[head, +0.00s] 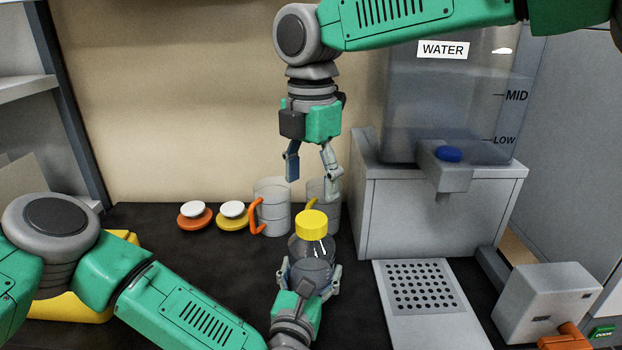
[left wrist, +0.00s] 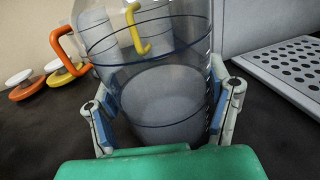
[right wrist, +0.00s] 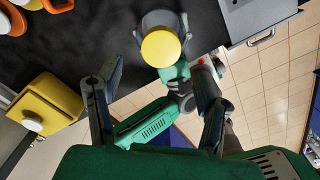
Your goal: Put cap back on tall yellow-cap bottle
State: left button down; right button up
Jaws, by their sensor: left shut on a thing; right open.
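The tall clear bottle (head: 312,247) stands upright, with the yellow cap (head: 312,224) on top of it. I cannot tell whether the cap is fully seated. My left gripper (head: 310,273) is shut around the lower body of the bottle; the left wrist view shows the clear wall (left wrist: 165,85) between its fingers. My right gripper (head: 311,180) is open and empty, pointing down above the cap and apart from it. In the right wrist view the cap (right wrist: 161,48) shows beyond the open fingers, roughly centred between them. The bottle's base is hidden by my left gripper.
Behind the bottle stand a clear mug with an orange handle (head: 271,205) and one with a yellow handle (left wrist: 139,27). Orange (head: 194,218) and yellow (head: 233,219) lids lie left of them. The water dispenser (head: 440,210) and its perforated tray (head: 420,330) are at right.

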aim_at(307, 217)
jog(key=shift+f, duration=0.1)
jog(key=shift+f, duration=3.95)
jog(key=c, duration=1.2)
jog(key=m, duration=0.9)
jog(key=shift+a+m, duration=0.1)
jog(key=shift+m, duration=0.3)
jog(key=m, duration=0.5)
jog(key=shift+a, duration=0.1)
jog(key=m, duration=0.5)
jog(key=shift+w+a, duration=0.1)
